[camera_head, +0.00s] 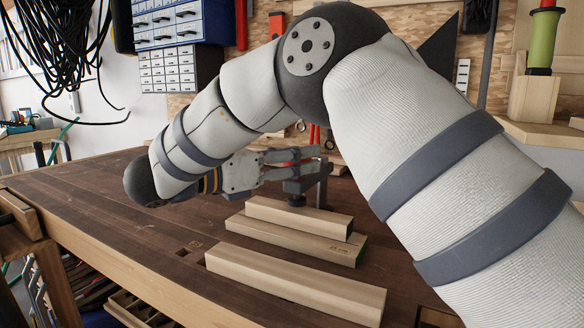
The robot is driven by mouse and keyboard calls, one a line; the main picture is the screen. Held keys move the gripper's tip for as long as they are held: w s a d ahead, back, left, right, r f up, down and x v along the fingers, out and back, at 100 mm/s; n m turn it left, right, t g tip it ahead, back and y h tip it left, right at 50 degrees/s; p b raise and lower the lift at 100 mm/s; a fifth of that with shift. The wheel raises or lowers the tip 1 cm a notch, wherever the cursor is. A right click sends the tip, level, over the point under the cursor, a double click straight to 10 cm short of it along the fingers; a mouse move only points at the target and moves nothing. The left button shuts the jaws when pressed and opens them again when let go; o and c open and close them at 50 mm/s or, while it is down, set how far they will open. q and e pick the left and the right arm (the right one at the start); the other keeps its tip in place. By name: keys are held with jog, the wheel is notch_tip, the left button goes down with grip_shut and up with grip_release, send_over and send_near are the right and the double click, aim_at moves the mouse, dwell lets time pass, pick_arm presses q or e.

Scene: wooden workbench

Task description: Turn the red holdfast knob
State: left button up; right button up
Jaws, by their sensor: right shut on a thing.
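The dark metal holdfast (322,184) stands on the workbench, its pad pressing down on the upper of two stacked wooden boards (290,217). My right gripper (310,161) reaches in from the left at the top of the holdfast, its fingers roughly level. It is shut on the red knob (290,163), which shows only as a small patch of red between the fingers; the fingers hide the rest. My left gripper is out of view.
A loose light wooden beam (290,284) lies in front on the brown workbench (120,232). My right arm crosses the upper middle and right, hiding much of the back. Blue drawer cabinets (178,22) hang behind. The bench's left part is clear.

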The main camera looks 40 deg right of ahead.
jog(key=m+g+y+b, duration=0.1)
jog(key=g, duration=0.1)
jog(key=m+g+b, duration=0.1)
jog(key=m+g, duration=0.1)
jog(key=g, duration=0.1)
jog(key=shift+w+f+m+y, duration=0.1)
jog(key=shift+w+m+y, duration=0.05)
jog(key=shift+m+y, duration=0.2)
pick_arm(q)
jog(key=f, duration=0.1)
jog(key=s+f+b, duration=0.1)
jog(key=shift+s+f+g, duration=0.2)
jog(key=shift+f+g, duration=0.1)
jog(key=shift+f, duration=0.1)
pick_arm(e)
jog(key=shift+m+g+y, duration=0.35)
jog(key=shift+g+y, duration=0.1)
jog(key=shift+g, duration=0.25)
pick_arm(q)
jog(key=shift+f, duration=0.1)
pick_arm(e)
jog(key=shift+d+g, duration=0.1)
jog(key=shift+g, duration=0.2)
jog(key=o, duration=1.2)
